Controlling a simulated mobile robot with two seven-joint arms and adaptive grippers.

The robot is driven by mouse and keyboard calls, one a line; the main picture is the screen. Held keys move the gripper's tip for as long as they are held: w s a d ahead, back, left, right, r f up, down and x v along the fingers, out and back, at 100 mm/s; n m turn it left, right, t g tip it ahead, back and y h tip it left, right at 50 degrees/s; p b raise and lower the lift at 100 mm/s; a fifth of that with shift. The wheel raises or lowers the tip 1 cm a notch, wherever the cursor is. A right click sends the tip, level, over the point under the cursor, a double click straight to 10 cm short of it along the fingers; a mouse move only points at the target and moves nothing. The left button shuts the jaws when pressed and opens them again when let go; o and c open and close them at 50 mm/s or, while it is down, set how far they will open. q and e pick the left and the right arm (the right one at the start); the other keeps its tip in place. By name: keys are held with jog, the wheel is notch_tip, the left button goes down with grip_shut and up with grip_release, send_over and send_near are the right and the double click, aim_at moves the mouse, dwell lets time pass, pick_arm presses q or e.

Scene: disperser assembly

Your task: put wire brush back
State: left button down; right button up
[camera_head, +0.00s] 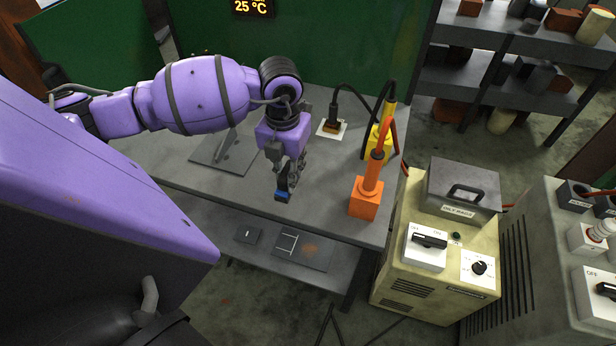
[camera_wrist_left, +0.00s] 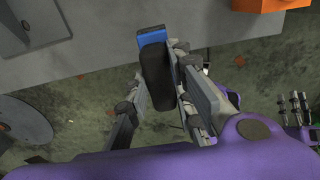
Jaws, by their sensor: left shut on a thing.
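The wire brush (camera_wrist_left: 154,75), a dark bar with a blue end, is between the fingers of my left gripper (camera_wrist_left: 157,100). In the head view, my left gripper (camera_head: 286,185) points down near the bench's front edge, with the brush's blue end (camera_head: 282,196) low between its fingers. The gripper is shut on the brush. In the left wrist view the blue end overlaps the bench edge and the rest shows against the floor. The bristles cannot be made out.
The grey bench (camera_head: 225,190) carries an orange tool (camera_head: 366,196), a yellow tool (camera_head: 378,142) and a black plug on a white plate (camera_head: 332,128). Below the front edge, a lower shelf holds a small dark plate (camera_head: 248,235) and a marked panel (camera_head: 300,250). A beige machine (camera_head: 405,290) stands right.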

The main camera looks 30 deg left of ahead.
pick_arm(q)
jog(key=w, duration=0.1)
jog(key=w+f, duration=0.1)
jog(key=w, duration=0.1)
jog(key=w+f, duration=0.1)
jog(key=shift+w, duration=0.4)
jog(key=w+f, duration=0.1)
jog(key=f, duration=0.1)
jog(key=w+f, duration=0.3)
jog(key=shift+w+a+f+b, duration=0.25)
jog(key=shift+f+b, duration=0.05)
jog(key=shift+f, duration=1.6)
jog(key=shift+f, duration=0.2)
jog(key=c, duration=1.5)
grip_release()
jog(key=shift+c, duration=0.2)
jog(key=shift+r, duration=0.1)
